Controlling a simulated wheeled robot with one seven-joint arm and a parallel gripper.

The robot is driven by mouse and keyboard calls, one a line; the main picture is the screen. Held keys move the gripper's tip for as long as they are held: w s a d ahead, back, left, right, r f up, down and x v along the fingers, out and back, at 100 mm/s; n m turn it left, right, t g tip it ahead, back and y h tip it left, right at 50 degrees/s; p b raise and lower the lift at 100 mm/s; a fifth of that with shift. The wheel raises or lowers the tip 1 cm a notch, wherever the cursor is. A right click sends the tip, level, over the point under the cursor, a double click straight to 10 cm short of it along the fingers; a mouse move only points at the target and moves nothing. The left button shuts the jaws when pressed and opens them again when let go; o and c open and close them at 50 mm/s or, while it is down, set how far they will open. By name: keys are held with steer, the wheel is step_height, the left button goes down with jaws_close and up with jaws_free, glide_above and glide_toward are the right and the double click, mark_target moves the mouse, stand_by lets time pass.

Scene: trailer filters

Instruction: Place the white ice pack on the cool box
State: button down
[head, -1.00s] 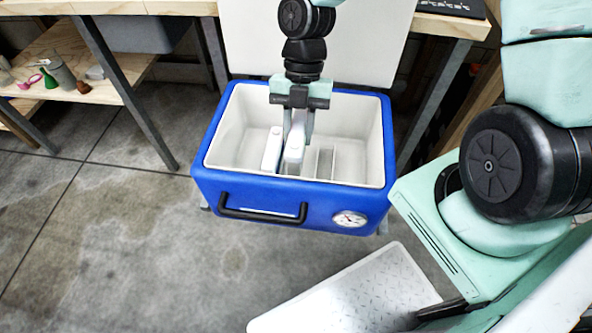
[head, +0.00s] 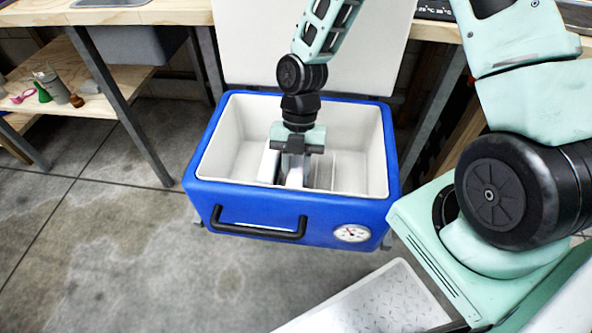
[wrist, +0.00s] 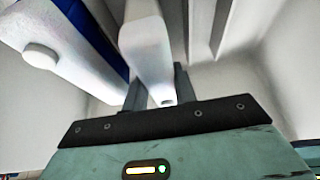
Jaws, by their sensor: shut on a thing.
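The blue cool box (head: 385,195) stands open on the floor with a white interior. My gripper (head: 296,168) reaches down inside it and is shut on a white ice pack (head: 295,179), which stands upright near the box's front wall. In the wrist view, this ice pack (wrist: 146,48) runs between the fingers of my gripper (wrist: 158,85). A second white ice pack (head: 268,165) stands just left of it; in the wrist view, it (wrist: 60,70) shows a round cap. My gripper hides part of both packs.
Thin divider walls (head: 330,170) stand right of the held pack. The raised white lid (head: 370,55) is behind the box. A workbench (head: 165,12) stands behind, with a shelf (head: 90,105) of small items at left. A white-edged metal plate (head: 385,300) is in front.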

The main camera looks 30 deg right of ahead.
steer(key=shift+f, duration=0.1)
steer(key=c, duration=1.1)
jaws_free()
steer(key=p+v, duration=0.2)
steer(key=v, duration=0.5)
steer(key=shift+p, duration=0.35)
steer(key=shift+r, duration=0.45)
steer(key=s+a+r+m+t, duration=0.1)
steer(key=s+a+r+m, duration=0.1)
steer(key=s+r+m, duration=0.3)
steer(key=s+a+r+m+t+h, duration=0.1)
steer(key=s+a+r+m, duration=0.2)
steer(key=m, duration=0.6)
steer(key=s+a+r+m+t+h, duration=0.1)
steer(key=s+a+r+m+t, duration=0.1)
steer(key=s+r+m, duration=0.5)
steer(key=shift+s+a+r, duration=0.2)
steer(key=shift+s+a, duration=0.1)
steer(key=shift+a, duration=0.2)
